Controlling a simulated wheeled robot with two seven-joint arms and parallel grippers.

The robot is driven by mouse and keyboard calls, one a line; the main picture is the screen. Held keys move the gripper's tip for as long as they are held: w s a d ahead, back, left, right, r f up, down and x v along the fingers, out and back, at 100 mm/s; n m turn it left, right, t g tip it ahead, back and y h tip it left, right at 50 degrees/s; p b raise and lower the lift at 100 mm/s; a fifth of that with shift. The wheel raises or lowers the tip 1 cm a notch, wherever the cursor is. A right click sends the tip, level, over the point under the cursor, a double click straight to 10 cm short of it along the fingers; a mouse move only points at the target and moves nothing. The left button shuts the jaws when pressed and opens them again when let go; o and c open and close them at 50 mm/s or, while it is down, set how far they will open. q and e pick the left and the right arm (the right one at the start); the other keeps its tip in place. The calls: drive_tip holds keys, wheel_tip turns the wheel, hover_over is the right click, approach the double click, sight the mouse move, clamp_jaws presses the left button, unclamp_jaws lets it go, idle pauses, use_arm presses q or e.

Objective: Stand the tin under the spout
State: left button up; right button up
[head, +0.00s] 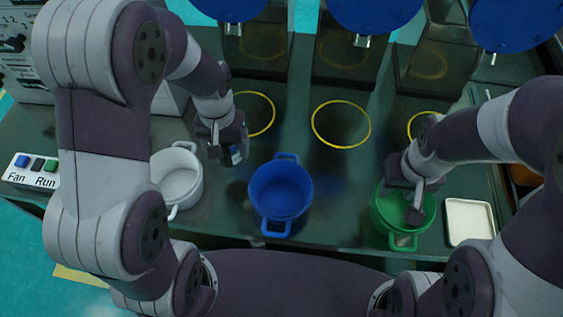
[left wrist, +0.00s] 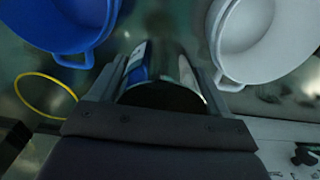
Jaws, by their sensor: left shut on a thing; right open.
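My left gripper (head: 226,143) is shut on a small tin (head: 236,156), mostly hidden by the fingers in the head view. In the left wrist view the tin (left wrist: 160,97) shows a dark round end and a blue and white side between the fingers. The gripper is above the bench between the white and blue pots, in front of the left yellow ring (head: 272,112). Blue drums at the top carry small spouts: left (head: 232,29), middle (head: 362,41), right (head: 492,59). My right gripper (head: 412,205) is open, over the green pot.
A white pot (head: 178,180), a blue pot (head: 280,188) and a green pot (head: 387,213) stand along the front. The middle ring (head: 341,147) is empty. A white tray (head: 468,222) lies at right, a Fan/Run button box (head: 32,170) at left.

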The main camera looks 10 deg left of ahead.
sight(234, 178)
use_arm(q)
drive_tip(key=shift+s+f, duration=0.15)
drive_tip(key=shift+s, duration=0.05)
drive_tip(key=f, duration=0.6)
drive_tip(key=f+b, duration=0.1)
drive_tip(key=f, duration=0.2)
drive_tip(key=shift+s+f, duration=0.2)
drive_tip(key=shift+s, duration=0.05)
drive_tip(key=shift+f, duration=0.1)
drive_tip(key=o, duration=1)
